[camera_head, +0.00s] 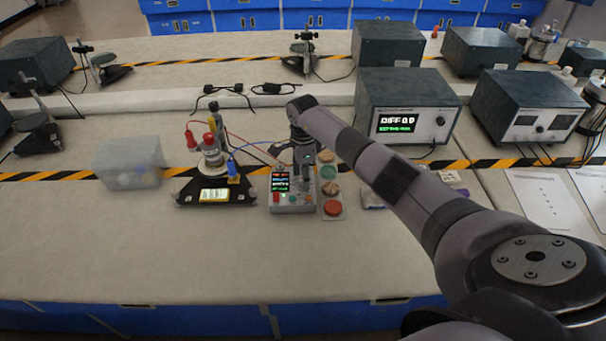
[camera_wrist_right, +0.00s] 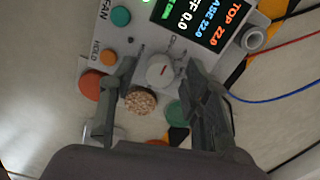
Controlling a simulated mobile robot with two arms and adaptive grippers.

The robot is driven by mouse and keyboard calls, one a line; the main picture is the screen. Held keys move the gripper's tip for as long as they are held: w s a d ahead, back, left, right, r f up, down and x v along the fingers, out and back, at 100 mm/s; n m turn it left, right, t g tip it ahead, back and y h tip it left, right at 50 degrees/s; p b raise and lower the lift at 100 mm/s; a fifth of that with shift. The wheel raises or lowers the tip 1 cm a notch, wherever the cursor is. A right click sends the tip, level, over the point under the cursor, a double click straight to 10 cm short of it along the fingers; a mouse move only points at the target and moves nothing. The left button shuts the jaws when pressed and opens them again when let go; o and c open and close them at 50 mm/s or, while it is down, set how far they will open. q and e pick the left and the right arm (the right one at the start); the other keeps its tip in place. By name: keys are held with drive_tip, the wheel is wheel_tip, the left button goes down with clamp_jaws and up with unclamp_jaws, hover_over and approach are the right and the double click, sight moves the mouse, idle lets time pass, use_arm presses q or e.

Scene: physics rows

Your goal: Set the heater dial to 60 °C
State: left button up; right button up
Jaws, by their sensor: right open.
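The control box (camera_head: 292,202) stands on the near bench with a lit screen and several coloured buttons. In the right wrist view its screen (camera_wrist_right: 205,22) reads TOP 22.0, BASE 22.0 and a DIFF line of 0.0. A pale round dial (camera_wrist_right: 160,70) with a dark pointer mark sits below the screen. My right gripper (camera_wrist_right: 158,74) is open, with one finger on each side of the dial; contact with it cannot be told. In the head view my right gripper (camera_head: 306,165) reaches down over the box and hides its dial. My left gripper is not in view.
Left of the box stands a black-based apparatus (camera_head: 213,180) with red and blue leads. A clear bin (camera_head: 130,165) is further left. A large meter (camera_head: 405,110) reads DIFF 0.0 behind my arm. The bench front is clear.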

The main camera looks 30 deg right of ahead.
clamp_jaws()
idle(0.5)
